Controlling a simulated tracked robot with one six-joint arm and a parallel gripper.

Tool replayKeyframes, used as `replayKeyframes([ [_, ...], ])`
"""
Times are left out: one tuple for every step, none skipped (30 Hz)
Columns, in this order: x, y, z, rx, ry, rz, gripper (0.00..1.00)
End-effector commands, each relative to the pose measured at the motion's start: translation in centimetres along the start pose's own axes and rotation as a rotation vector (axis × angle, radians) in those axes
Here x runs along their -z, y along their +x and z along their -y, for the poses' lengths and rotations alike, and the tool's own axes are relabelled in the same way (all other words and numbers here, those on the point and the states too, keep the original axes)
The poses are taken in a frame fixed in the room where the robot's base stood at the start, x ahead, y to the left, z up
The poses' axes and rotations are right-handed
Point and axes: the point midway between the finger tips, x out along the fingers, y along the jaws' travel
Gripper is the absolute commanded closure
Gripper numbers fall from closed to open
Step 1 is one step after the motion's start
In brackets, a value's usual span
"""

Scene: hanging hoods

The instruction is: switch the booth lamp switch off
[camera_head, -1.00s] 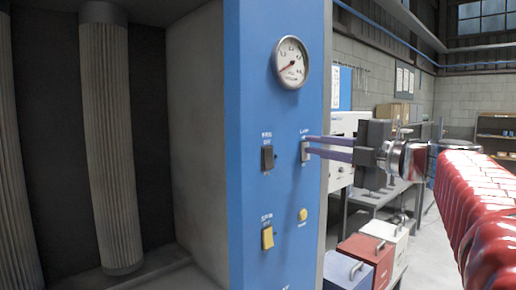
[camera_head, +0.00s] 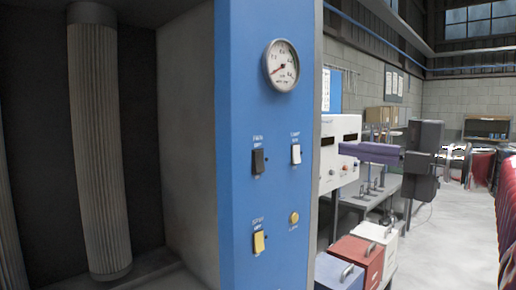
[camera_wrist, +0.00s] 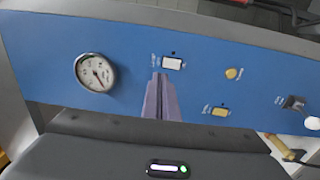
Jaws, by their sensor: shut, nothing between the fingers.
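The booth lamp switch (camera_head: 296,154) is a small white rocker on the blue panel (camera_head: 240,215), under a label that seems to read LAMP. It also shows in the wrist view as a white rectangle (camera_wrist: 172,63), just beyond my fingertips. I cannot tell from its face whether it is on or off. My gripper (camera_head: 343,150) has purple fingers, shut and empty. In the head view it is to the right of the panel, clear of the switch. In the wrist view the fingers (camera_wrist: 159,78) point at the panel.
A dark switch (camera_head: 258,161) sits left of the lamp switch. Below are a yellow switch (camera_head: 258,242) and a round yellow button (camera_head: 294,217). A gauge (camera_head: 281,65) is above. A bench with a white instrument (camera_head: 338,150) and several boxes stand behind on the right.

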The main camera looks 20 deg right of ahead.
Motion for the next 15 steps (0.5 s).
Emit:
replayKeyframes([
  [-0.1,-0.7,-0.1,0.000,-0.001,0.004,1.00],
  [-0.1,-1.0,-0.1,0.000,-0.001,0.003,1.00],
  [-0.1,-1.5,-0.2,0.000,-0.001,0.004,1.00],
  [-0.1,-1.8,-0.2,0.000,0.000,0.003,1.00],
  [-0.1,-2.1,-0.2,0.000,0.000,0.003,1.00],
  [-0.1,-2.5,-0.3,0.000,0.000,0.004,1.00],
  [-0.1,-2.8,-0.3,0.000,0.000,0.003,1.00],
  [-0.1,-3.0,-0.3,0.001,0.000,0.002,1.00],
  [0.0,-3.2,-0.3,0.001,0.000,0.001,1.00],
  [-0.1,-3.4,-0.4,0.001,0.000,0.002,1.00],
  [-0.1,-3.5,-0.4,0.001,0.000,0.002,1.00],
  [0.0,-3.6,-0.4,0.001,0.000,0.001,1.00],
  [0.0,-3.6,-0.4,0.001,0.000,0.001,1.00],
  [0.0,-3.7,-0.4,0.001,0.000,0.000,1.00],
  [0.0,-3.7,-0.4,0.001,0.000,0.000,1.00],
])
